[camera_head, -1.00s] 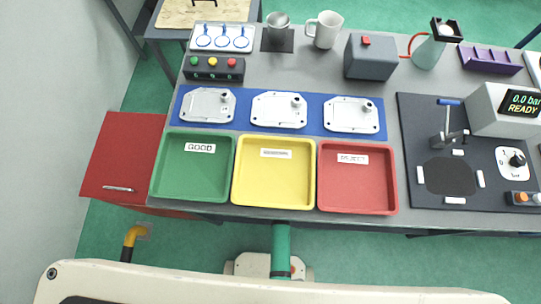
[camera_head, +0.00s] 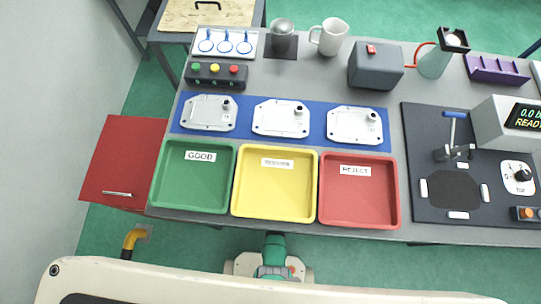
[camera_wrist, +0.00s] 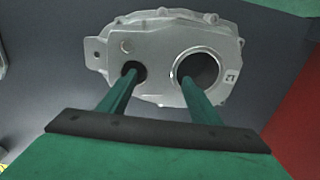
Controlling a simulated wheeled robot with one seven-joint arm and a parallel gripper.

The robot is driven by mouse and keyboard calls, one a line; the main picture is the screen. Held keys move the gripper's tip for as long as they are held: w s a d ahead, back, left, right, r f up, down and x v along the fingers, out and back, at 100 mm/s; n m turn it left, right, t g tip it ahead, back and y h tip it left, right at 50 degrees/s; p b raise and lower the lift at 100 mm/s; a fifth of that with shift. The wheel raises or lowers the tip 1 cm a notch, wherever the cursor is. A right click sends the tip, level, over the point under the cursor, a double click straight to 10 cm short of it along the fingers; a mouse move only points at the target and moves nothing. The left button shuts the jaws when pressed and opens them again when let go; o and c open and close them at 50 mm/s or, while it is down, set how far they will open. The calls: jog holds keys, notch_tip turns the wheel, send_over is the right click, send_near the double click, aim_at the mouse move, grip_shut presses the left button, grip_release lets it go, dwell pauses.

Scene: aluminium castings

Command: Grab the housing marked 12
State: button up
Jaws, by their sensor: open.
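A grey cast-metal housing (camera_wrist: 165,30) with two round openings fills the upper middle of the wrist view. A small dark mark sits on its right side, too small to read surely. My gripper (camera_wrist: 160,78) has its two green fingers apart and pointing at the housing. The fingertips overlap the two openings in the picture; I cannot tell whether they touch or enter it. In the head view three pale castings, left (camera_head: 209,113), middle (camera_head: 281,118) and right (camera_head: 354,126), lie in a row on a blue mat (camera_head: 245,117). Their marks are unreadable. My gripper is not visible there.
Green GOOD (camera_head: 190,207), yellow (camera_head: 272,217) and red REJECT (camera_head: 358,219) trays line the bench front. A dark clamp fixture plate (camera_head: 415,160) is at right. A mug (camera_head: 330,37), grey box (camera_head: 374,67) and button box (camera_head: 216,76) stand behind the castings.

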jog(key=shift+s+a+f, duration=0.1)
jog(key=shift+f, duration=1.2)
jog(key=shift+s+a+f, duration=0.1)
jog(key=shift+f, duration=1.2)
jog(key=shift+w, duration=0.15)
grip_shut()
